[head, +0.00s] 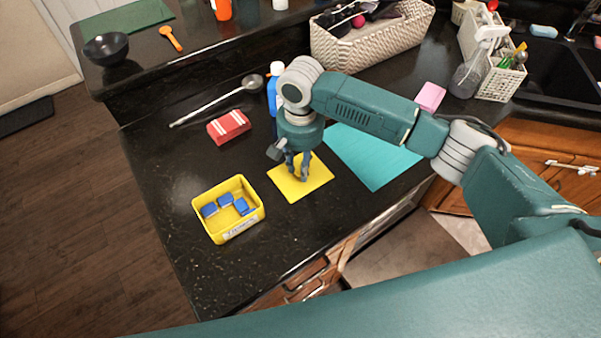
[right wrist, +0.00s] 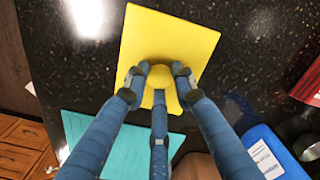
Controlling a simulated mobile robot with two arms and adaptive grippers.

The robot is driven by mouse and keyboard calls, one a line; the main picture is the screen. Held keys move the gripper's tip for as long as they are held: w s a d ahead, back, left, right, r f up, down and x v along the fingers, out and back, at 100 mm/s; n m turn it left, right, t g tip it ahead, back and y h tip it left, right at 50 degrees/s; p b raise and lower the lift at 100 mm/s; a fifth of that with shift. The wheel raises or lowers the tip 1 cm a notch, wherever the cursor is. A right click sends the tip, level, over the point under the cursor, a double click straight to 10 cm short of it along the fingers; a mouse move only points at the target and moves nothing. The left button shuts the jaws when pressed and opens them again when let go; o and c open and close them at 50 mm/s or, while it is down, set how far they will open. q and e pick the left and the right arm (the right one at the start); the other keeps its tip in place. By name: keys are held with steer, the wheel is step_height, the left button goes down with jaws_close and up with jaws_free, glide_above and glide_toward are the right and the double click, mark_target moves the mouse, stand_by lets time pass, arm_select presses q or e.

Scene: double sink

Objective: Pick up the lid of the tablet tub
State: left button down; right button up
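The yellow tub (head: 222,233) stands open toward the counter's front left, with a label on its side and several blue tablets (head: 241,205) inside. Its square yellow lid (head: 315,172) lies apart, to the right of the tub, apparently flat on the counter. In the right wrist view the lid (right wrist: 145,35) has a round yellow knob (right wrist: 159,76). My right gripper (head: 299,175) points down over the lid. In the wrist view its three fingers (right wrist: 159,82) surround the knob closely; whether they press on it is unclear. My left gripper is out of view.
A red-and-white box (head: 229,127), a ladle (head: 215,103) and a blue bottle (head: 272,95) stand or lie behind. A teal sheet (head: 375,155) lies right of the lid; a pink block (head: 430,96) and wicker basket (head: 365,43) are farther back. Counter around the tub is clear.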

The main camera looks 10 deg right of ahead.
jaws_close()
